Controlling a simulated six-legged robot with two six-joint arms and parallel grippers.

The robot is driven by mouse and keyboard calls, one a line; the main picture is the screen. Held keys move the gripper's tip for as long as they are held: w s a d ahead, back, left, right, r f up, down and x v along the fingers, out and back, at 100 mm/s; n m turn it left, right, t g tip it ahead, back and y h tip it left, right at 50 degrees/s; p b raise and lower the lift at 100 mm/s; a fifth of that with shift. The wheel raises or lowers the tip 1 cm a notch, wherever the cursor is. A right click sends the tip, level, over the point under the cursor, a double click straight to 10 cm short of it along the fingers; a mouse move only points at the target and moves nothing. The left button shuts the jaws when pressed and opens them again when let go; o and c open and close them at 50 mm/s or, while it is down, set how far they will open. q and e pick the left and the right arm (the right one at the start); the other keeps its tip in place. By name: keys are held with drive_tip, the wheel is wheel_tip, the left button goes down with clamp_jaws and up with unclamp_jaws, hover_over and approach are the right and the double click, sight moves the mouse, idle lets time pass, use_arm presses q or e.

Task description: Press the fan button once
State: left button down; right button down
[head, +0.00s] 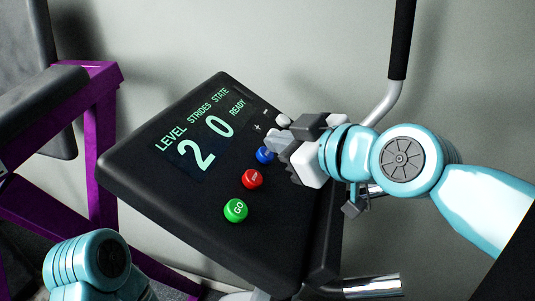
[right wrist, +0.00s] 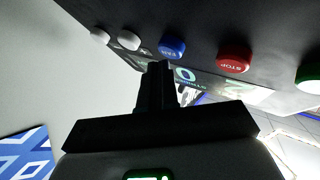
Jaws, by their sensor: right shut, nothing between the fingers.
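My right gripper (head: 279,140) is shut and empty, close to the blue button. In the right wrist view its shut fingers (right wrist: 158,75) point toward the console near the blue button; I cannot tell whether they touch it. My left gripper is out of view; only part of my left arm shows at the lower left.
A red button (head: 252,179) and a green GO button (head: 235,210) sit below the blue one. White buttons (right wrist: 129,41) lie beyond it. The display (head: 207,136) reads level 2, strides 0, ready. A black-gripped handle (head: 401,40) rises at right; a purple frame (head: 98,130) stands left.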

idle(0.4)
drive_tip(key=shift+a+f+b, duration=0.25)
drive_tip(key=shift+f+b, duration=0.05)
drive_tip(key=shift+f, duration=0.15)
idle(0.6)
drive_tip(key=shift+r, duration=0.1)
drive_tip(key=shift+d+r, duration=0.45)
drive_tip(key=shift+r, duration=0.2)
drive_tip(key=shift+d+r+p, duration=0.2)
drive_tip(key=shift+r+p, duration=0.15)
drive_tip(key=shift+r, duration=0.1)
drive_tip(key=shift+s+d+r+p, duration=0.1)
drive_tip(key=shift+d+r+p, duration=0.1)
drive_tip(key=shift+d+r, duration=0.25)
drive_tip(key=shift+s+d+r+p, duration=0.1)
drive_tip(key=shift+d+r+p, duration=0.15)
drive_tip(key=shift+r, duration=0.45)
drive_tip(key=shift+s+d+r+p, duration=0.1)
drive_tip(key=shift+d+r+p, duration=0.05)
drive_tip(key=shift+d+r, duration=0.35)
drive_tip(key=shift+a, duration=0.1)
